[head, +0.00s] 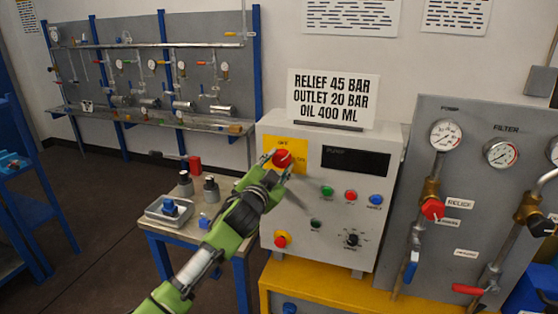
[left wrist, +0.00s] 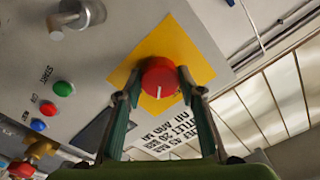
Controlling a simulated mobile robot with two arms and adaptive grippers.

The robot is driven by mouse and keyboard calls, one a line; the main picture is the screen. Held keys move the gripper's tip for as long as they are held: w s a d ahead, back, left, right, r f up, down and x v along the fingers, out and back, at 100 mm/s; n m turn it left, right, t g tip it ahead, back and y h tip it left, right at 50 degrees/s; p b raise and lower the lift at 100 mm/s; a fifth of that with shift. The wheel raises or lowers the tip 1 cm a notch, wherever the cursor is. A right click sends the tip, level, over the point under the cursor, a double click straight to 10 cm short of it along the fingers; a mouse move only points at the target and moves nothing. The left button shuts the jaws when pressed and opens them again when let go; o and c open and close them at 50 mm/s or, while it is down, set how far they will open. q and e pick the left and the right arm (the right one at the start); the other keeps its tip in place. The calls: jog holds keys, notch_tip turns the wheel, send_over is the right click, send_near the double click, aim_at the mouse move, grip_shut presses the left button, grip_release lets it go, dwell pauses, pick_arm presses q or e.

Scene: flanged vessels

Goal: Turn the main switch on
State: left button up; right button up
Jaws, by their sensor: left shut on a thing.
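The main switch is a red round knob (head: 282,158) on a yellow plate (head: 299,150) at the upper left of the light grey control box (head: 300,219). My left gripper (head: 278,161) reaches up to it from below, with its fingers on either side of the knob. In the left wrist view the red knob (left wrist: 159,78) sits between the two fingertips (left wrist: 158,88), and a white line shows on its face. The left gripper is shut on the knob. My right gripper is in neither view.
The box also carries several coloured buttons (head: 350,195), a dark display (head: 354,161) and a black selector (head: 352,240). A sign (head: 332,99) stands on top. A gauge panel (head: 465,190) is at the right. A small table (head: 190,238) with bottles stands at the left.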

pick_arm(q)
jog(key=m+p, duration=0.1)
jog(key=m, duration=0.3)
jog(key=shift+r+m, duration=0.1)
jog(key=shift+m, duration=0.2)
jog(key=shift+m+p, duration=0.7)
jog(key=shift+m, duration=1.3)
jog(key=o, duration=1.1)
jog(key=v, duration=1.2)
